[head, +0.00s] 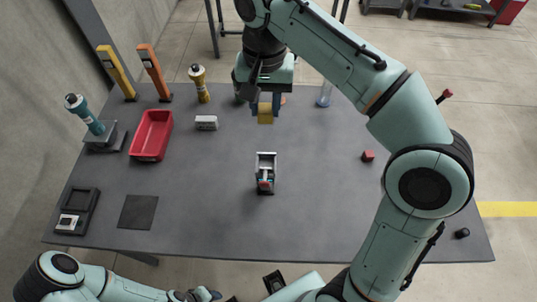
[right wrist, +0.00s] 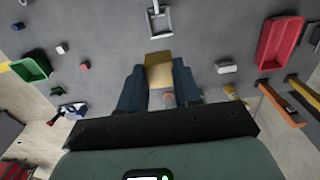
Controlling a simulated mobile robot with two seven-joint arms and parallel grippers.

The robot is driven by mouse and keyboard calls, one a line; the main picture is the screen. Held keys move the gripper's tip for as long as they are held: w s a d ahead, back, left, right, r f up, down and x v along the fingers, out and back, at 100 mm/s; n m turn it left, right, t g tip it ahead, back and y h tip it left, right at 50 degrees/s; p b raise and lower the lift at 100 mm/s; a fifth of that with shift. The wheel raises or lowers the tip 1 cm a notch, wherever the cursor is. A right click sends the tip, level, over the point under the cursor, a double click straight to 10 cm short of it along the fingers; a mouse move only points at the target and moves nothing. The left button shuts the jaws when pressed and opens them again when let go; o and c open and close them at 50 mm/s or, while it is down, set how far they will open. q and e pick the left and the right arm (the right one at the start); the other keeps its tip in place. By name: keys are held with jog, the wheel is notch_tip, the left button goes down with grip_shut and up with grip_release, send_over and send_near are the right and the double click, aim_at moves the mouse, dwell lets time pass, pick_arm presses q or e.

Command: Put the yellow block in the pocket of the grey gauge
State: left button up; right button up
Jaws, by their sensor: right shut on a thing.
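The yellow block (head: 265,113) is held between the fingers of my right gripper (head: 265,104), above the far middle of the table. The block (right wrist: 158,72) also shows between the two dark fingers (right wrist: 158,88) in the right wrist view. A small grey fixture with an open frame, which looks like the grey gauge (head: 266,160), stands near the table's middle, nearer the front than the block and apart from it. It has a red part inside. The gauge (right wrist: 161,20) shows at the top of the right wrist view. My left arm is low at the left; its jaw state is unclear.
A red tray (head: 151,135), a white block (head: 206,123) and several upright tools stand at the left and back left. A dark square mat (head: 138,212) lies front left. A small red block (head: 368,156) lies at right. The table around the gauge is clear.

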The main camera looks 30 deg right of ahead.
pick_arm(q)
notch_tip(320, 180, down, 6)
jog(key=s+b, duration=0.2)
jog(key=b, duration=0.2)
jog(key=shift+s+r, duration=0.15)
jog(key=shift+s, duration=0.2)
pick_arm(e)
jog(key=shift+s+a+f, duration=0.1)
jog(key=shift+f, duration=9.2)
pick_arm(q)
jog(key=shift+a, duration=0.1)
pick_arm(e)
jog(key=shift+f, duration=0.1)
jog(key=o, duration=0.6)
jog(key=shift+f+b, duration=0.1)
jog(key=shift+b, duration=0.2)
jog(key=o, duration=0.4)
pick_arm(q)
jog(key=r+p, duration=0.1)
jog(key=w+r+p, duration=0.1)
jog(key=r+p, duration=0.1)
jog(key=shift+w, duration=0.1)
pick_arm(e)
notch_tip(320, 180, up, 12)
jog(key=shift+r, duration=0.25)
